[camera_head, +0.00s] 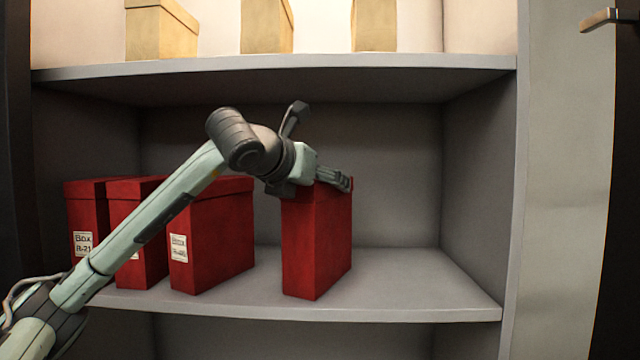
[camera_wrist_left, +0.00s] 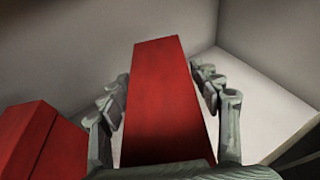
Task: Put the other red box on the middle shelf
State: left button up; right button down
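A red box (camera_head: 316,240) stands upright on the middle shelf (camera_head: 400,285), right of the other red boxes. No label shows on its visible faces. My left gripper (camera_head: 335,180) is at the top of this box. In the left wrist view its fingers (camera_wrist_left: 162,88) lie on either side of the red box (camera_wrist_left: 163,95), with narrow gaps showing, so it looks open around it. The box's lower part is hidden in that view. My right gripper is not in view.
Several red boxes stand to the left: one box (camera_head: 222,235), partly behind my arm, and others by the box labelled R-21 (camera_head: 84,218). Tan boxes (camera_head: 160,32) stand on the shelf above (camera_head: 300,65). Free shelf room lies to the right, up to the side wall (camera_head: 475,180).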

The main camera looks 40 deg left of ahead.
pick_arm(q)
jog(key=shift+o, duration=0.8)
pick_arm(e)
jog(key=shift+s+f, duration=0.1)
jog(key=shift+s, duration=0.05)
pick_arm(q)
jog(key=shift+r, duration=0.15)
jog(key=shift+v, duration=0.95)
jog(key=shift+b+v, duration=0.3)
jog(key=shift+v, duration=0.6)
jog(key=v, duration=0.8)
jog(key=shift+s, duration=0.15)
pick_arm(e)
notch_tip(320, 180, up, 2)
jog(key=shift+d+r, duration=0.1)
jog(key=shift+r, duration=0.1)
